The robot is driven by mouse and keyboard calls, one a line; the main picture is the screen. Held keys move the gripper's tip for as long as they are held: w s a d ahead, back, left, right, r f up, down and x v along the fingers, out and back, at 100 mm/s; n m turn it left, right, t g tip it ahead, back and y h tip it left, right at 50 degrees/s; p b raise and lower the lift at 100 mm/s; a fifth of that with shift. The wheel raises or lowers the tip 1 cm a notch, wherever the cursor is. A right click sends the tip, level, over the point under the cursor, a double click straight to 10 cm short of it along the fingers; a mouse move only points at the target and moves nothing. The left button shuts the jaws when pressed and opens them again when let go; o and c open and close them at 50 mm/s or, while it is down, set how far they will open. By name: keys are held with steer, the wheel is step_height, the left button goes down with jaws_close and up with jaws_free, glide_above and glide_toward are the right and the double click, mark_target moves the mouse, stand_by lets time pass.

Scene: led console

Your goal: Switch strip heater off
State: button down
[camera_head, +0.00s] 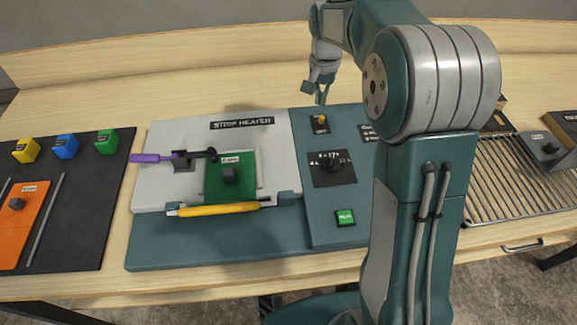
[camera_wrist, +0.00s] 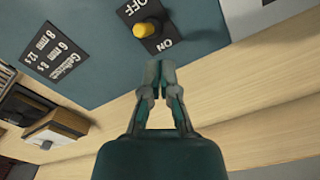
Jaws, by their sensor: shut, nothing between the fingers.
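The strip heater (camera_head: 265,240) is a teal and white console on the wooden bench, with a black "STRIP HEATER" label at its back. Its switch (camera_head: 320,120) is a yellow-tipped toggle on a black plate near the back of the teal panel. In the wrist view the toggle (camera_wrist: 145,30) sits between the words OFF and ON, and the knob lies off to the OFF-ON plate's left side. I cannot tell which way it is set. My gripper (camera_wrist: 161,66) is shut and empty, just short of the switch plate's ON end, apart from the toggle. In the head view my gripper (camera_head: 321,98) is behind the switch.
A wire rack (camera_head: 515,180) is at right, a dark mat (camera_head: 85,225) at left.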

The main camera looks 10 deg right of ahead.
steer(key=shift+w+r, duration=0.15)
steer(key=shift+r, duration=1.15)
steer(key=shift+w+r, duration=0.15)
steer(key=shift+r, duration=1.1)
